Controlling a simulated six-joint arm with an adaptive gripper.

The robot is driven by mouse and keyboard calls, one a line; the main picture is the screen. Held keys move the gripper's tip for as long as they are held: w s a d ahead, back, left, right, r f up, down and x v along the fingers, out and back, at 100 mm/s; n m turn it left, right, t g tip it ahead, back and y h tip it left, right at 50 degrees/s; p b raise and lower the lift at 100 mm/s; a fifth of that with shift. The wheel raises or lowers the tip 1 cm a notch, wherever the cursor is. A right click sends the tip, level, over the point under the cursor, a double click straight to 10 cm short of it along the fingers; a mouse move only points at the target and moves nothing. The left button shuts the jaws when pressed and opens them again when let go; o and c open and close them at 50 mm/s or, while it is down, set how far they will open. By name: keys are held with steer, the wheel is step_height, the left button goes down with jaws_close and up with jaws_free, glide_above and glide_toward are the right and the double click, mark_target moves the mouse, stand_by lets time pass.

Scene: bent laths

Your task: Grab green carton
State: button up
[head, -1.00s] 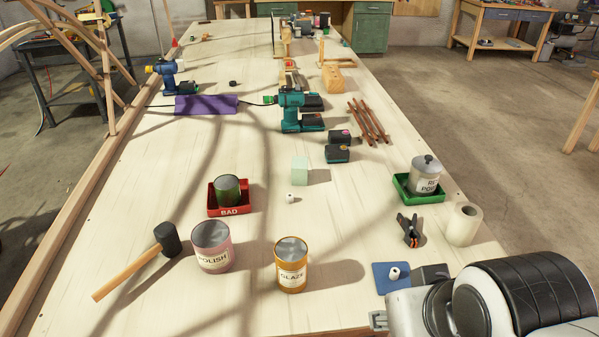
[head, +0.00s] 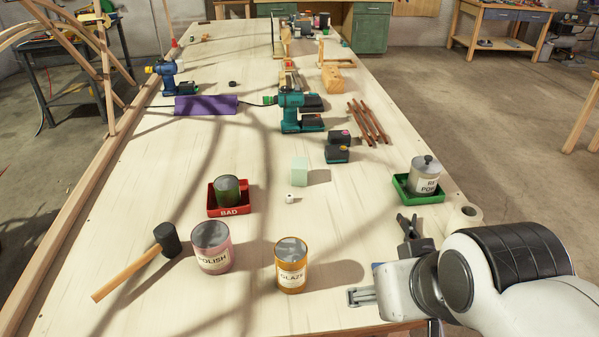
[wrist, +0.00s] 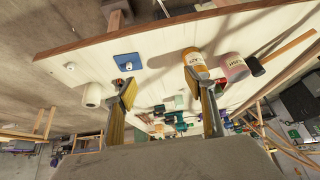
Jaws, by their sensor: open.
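The green carton (head: 299,171) is a small pale green box standing upright near the middle of the bench. It also appears small in the wrist view (wrist: 179,101), between my fingers but well beyond them. My gripper (head: 360,296) is at the near right of the bench, right of the glaze can and well short of the carton. In the wrist view my gripper (wrist: 158,86) has its two fingers wide apart, with nothing held between them.
The glaze can (head: 291,266) and polish can (head: 211,248) stand nearer than the carton. A small white object (head: 290,198) lies just before it. A red tray (head: 231,211) is left, a green tray (head: 417,193) right, dark battery packs (head: 338,153) behind.

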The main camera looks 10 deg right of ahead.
steer(key=w+a+r+t+y, duration=0.1)
steer(key=w+a, duration=0.1)
steer(key=w, duration=0.6)
steer(key=w+a+r+t, duration=0.1)
steer(key=w+a, duration=0.1)
steer(key=w, duration=0.6)
steer(key=t, duration=0.4)
glide_above(298, 173)
steer(key=s+a, duration=0.1)
steer(key=s, duration=1.2)
step_height(298, 173, down, 7)
steer(key=w+f+h, duration=0.1)
steer(key=w+f, duration=0.1)
steer(key=f, duration=0.1)
steer(key=w+f+m+h, duration=0.1)
steer(key=w+f, duration=0.2)
steer(key=f, duration=0.1)
steer(key=w+f+t+h, duration=0.1)
steer(key=w+f, duration=0.2)
steer(key=f, duration=0.1)
steer(key=shift+w+m, duration=0.2)
steer(key=shift+m, duration=0.2)
steer(key=shift+w+d+f+h, duration=0.1)
steer(key=shift+w+f+h, duration=0.2)
steer(key=shift+f, duration=0.25)
steer(key=shift+x, duration=1.25)
steer(key=shift+w+f, duration=0.1)
